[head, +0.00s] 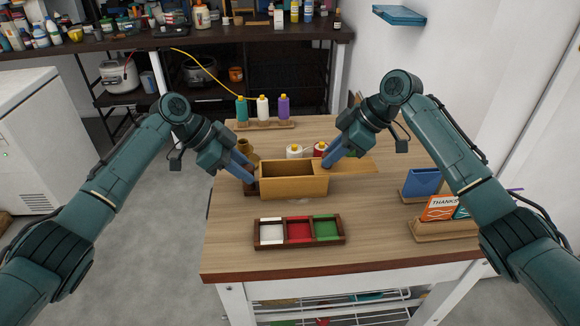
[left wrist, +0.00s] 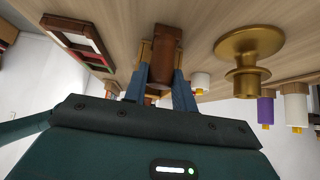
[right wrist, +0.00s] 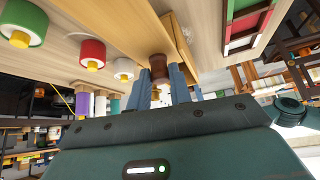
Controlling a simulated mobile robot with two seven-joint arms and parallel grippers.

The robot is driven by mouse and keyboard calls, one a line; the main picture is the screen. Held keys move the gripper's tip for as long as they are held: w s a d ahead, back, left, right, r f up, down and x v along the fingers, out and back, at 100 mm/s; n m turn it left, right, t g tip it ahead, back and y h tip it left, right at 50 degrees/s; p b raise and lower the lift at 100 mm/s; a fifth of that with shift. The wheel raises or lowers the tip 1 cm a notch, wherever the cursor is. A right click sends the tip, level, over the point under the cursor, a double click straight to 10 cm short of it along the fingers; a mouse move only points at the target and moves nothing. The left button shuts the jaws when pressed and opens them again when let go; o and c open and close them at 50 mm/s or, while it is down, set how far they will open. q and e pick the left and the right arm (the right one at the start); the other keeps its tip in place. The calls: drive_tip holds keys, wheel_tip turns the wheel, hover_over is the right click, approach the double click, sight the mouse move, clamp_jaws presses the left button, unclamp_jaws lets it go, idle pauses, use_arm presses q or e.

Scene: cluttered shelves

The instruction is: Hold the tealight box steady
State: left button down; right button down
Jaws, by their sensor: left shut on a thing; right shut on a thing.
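The tealight box (head: 293,186) is an open-topped tan wooden box on the table; its inside looks empty from here. A flat wooden lid (head: 357,168) reaches out to the right from its right end. My left gripper (head: 251,174) is at the box's left end. In the left wrist view its fingers close on a dark brown block (left wrist: 166,45) beside the tan box wall. My right gripper (head: 326,163) is at the right end, over the lid. In the right wrist view its fingers close on a brown knob (right wrist: 158,67) by the wood.
A dark tray (head: 299,244) with white, red and green compartments lies in front of the box. White and red jars (head: 294,151) stand behind it. Several bottles (head: 263,109) stand on a rack at the back. A card holder (head: 443,228) is at right. The table's front left is clear.

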drive_tip(key=shift+d, duration=0.5)
idle(0.4)
drive_tip(key=c, duration=1.2)
unclamp_jaws()
drive_tip(key=v, duration=1.2)
